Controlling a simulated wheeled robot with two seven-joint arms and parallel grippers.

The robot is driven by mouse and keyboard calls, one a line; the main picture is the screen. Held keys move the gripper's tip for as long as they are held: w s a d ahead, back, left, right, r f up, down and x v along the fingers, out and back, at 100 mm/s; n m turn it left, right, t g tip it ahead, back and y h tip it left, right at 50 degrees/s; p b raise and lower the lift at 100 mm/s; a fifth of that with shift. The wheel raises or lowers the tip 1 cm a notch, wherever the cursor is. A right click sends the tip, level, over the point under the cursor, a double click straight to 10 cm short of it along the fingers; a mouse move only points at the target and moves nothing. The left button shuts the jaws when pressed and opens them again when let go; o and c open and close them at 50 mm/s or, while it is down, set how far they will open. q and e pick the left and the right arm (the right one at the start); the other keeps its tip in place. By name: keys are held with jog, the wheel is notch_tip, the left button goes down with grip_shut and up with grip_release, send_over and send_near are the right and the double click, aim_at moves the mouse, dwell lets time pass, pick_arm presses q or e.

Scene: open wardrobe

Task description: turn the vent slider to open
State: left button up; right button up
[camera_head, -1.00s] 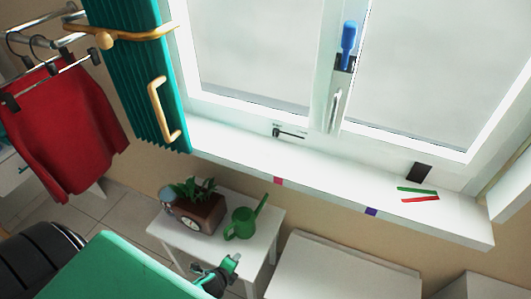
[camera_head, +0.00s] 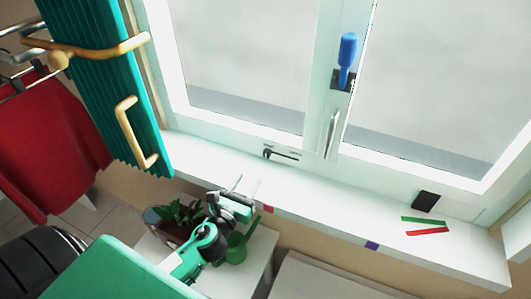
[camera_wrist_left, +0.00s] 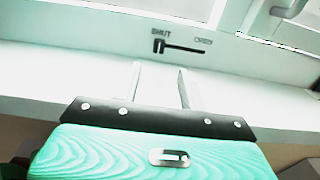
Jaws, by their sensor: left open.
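The vent slider (camera_head: 280,154) is a small dark slot with a knob at its left end, set low on the white window frame. In the left wrist view the vent slider (camera_wrist_left: 182,48) has the word SHUT above its left end, where the knob sits, and a fainter label to the right. My left gripper (camera_head: 246,183) is open and empty, over the front edge of the sill, below and to the left of the slider. In the left wrist view its two fingers (camera_wrist_left: 160,72) point at the slider, with a gap between. My right gripper is not in view.
The white sill (camera_head: 325,205) is clear near the slider. A dark block (camera_head: 426,201) and green and red strips lie at right. A plant and watering can are below.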

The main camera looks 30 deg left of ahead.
aim_at(266, 153)
pick_arm(q)
jog(key=w+p, duration=0.1)
jog(key=w, duration=0.2)
jog(key=w+p, duration=0.1)
jog(key=w, duration=0.3)
jog(key=w+p, duration=0.1)
jog(key=w, duration=0.3)
jog(key=shift+w+a+r, duration=0.15)
jog(key=shift+w+a, duration=0.1)
jog(key=shift+a, duration=0.05)
jog(key=shift+w, duration=0.35)
grip_shut()
